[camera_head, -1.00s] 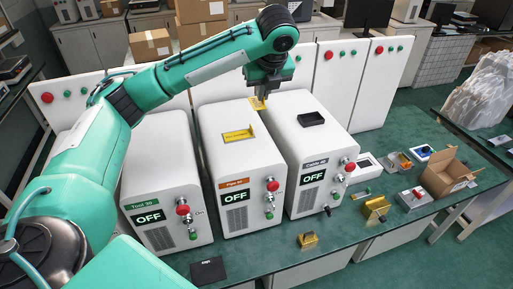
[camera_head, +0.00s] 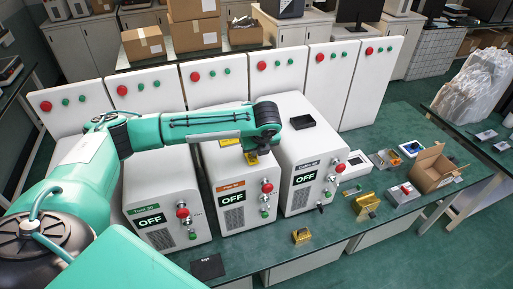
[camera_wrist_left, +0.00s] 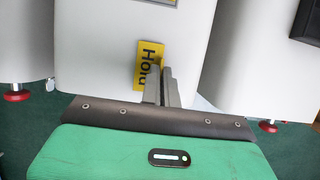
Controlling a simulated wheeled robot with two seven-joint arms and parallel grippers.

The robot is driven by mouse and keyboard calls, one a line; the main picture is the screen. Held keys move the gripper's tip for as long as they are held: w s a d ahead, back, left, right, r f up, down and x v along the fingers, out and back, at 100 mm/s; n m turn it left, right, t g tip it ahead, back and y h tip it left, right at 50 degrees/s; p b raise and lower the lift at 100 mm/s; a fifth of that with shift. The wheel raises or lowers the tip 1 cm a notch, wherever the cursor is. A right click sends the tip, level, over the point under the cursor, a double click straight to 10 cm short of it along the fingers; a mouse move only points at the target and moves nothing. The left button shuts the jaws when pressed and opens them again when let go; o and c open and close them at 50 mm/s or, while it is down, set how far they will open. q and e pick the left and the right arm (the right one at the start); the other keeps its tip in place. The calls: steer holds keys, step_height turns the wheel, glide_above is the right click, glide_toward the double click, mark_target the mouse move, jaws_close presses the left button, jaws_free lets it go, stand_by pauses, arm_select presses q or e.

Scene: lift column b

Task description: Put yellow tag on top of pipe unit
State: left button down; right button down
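The yellow tag (camera_wrist_left: 150,62), with the word "Hold" on it, is at the fingertips of my left gripper (camera_wrist_left: 161,84), which is shut on it. In the head view the tag (camera_head: 252,159) shows below the end of my left arm, over the front part of the Pipe unit's top. The Pipe unit (camera_head: 215,168) is the middle white box, with an orange label and an OFF display. I cannot tell whether the tag touches its top. A yellow tray (camera_head: 229,141) lies farther back on this unit, partly hidden by my arm. My right gripper is not in view.
The Tool unit (camera_head: 165,185) stands left and the Cable unit (camera_head: 300,150) right, with a black tray (camera_head: 303,122) on top. White panels (camera_head: 280,75) stand behind. An open cardboard box (camera_head: 432,170) and small devices occupy the bench's right side.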

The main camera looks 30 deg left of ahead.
arm_select(q)
steer(key=shift+f, duration=0.25)
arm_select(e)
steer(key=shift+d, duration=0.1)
arm_select(q)
steer(key=c, duration=1.7)
jaws_free()
steer(key=shift+f, duration=0.1)
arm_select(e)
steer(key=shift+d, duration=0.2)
